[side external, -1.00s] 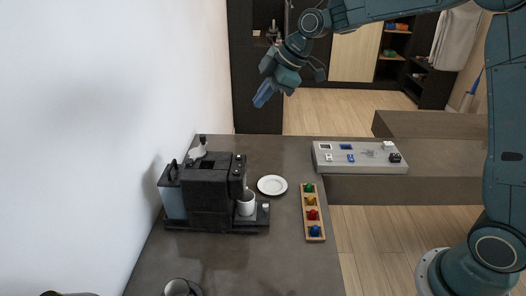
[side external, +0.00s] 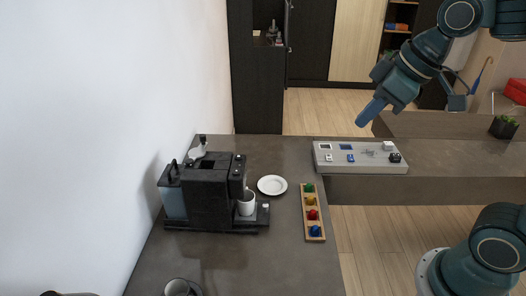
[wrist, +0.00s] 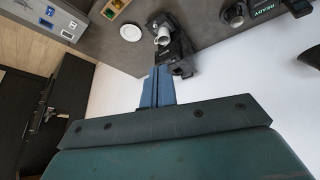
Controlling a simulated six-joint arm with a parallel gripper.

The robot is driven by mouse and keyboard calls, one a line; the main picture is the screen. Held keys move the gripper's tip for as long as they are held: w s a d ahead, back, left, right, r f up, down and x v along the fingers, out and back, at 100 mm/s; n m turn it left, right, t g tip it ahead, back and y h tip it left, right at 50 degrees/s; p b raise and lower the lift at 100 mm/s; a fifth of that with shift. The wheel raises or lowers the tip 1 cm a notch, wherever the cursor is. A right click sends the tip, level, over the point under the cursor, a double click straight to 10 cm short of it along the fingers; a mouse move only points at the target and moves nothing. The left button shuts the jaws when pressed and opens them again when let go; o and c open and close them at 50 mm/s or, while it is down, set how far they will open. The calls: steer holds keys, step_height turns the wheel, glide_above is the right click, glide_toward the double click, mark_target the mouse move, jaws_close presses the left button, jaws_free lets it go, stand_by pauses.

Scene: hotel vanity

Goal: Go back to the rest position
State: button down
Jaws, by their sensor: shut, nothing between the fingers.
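My gripper (side external: 366,117) is shut and empty, held in the air above the grey panel at the right of the counter. In the wrist view its two blue fingers (wrist: 158,72) are together with nothing between them. The gripper is well apart from every object on the counter.
A dark coffee machine (side external: 207,195) stands on the counter with a white cup (side external: 246,204) at its front. A white plate (side external: 272,185), a wooden tray of coloured capsules (side external: 306,233) and a grey switch panel (side external: 335,167) lie to its right. A plant (side external: 503,127) stands at far right.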

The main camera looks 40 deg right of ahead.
steer(key=s+d+f+m, duration=0.1)
steer(key=s+f+m, duration=0.2)
steer(key=s, duration=0.6)
steer(key=shift+d+f+m+h, duration=0.2)
steer(key=shift+d+m+h, duration=0.05)
steer(key=shift+m+h, duration=0.15)
